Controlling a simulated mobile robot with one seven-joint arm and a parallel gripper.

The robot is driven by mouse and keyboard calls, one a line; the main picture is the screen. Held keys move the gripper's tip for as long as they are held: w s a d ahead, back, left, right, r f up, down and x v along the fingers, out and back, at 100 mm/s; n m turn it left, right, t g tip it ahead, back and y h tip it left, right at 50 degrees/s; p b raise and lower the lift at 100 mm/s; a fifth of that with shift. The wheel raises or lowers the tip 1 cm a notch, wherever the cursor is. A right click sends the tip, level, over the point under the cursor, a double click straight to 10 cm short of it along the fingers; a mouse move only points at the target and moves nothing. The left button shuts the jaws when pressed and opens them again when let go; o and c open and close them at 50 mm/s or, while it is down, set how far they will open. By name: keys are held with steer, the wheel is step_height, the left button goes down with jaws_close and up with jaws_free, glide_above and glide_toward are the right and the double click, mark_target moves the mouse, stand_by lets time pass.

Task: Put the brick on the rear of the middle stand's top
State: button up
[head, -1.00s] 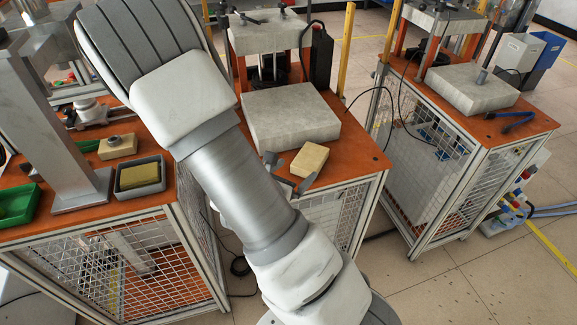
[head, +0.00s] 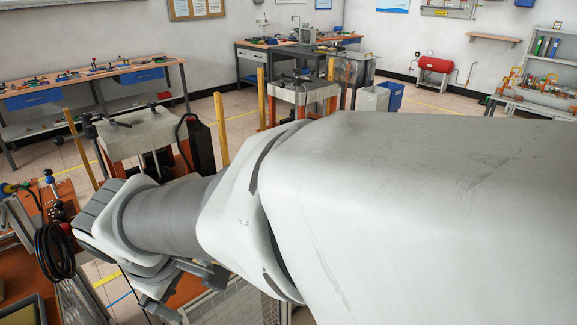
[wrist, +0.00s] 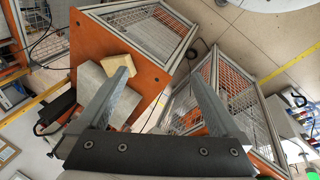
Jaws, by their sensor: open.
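The brick (wrist: 118,63), a pale yellow block, lies on the orange top of the middle stand (wrist: 90,42) in the wrist view, beside a grey slab (wrist: 88,80). My gripper (wrist: 158,75) is open and empty. Its left finger points toward the brick and overlaps the slab in the picture; the brick is not between the fingers. In the head view my gripper (head: 182,290) hangs below the wrist, and my arm hides the brick and most of the stand's top.
A black upright box (head: 201,145) and yellow posts (head: 221,128) stand by the raised plate. Another stand with wire mesh (wrist: 238,85) is on the right in the wrist view. Black coiled cable (head: 55,252) is at the left of the head view.

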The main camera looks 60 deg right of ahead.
steer(key=a+r+m+t+y, duration=0.2)
steer(key=a+r+t+y, duration=0.1)
steer(key=a+r, duration=0.3)
steer(key=shift+s+a, duration=0.35)
steer(key=shift+a, duration=0.15)
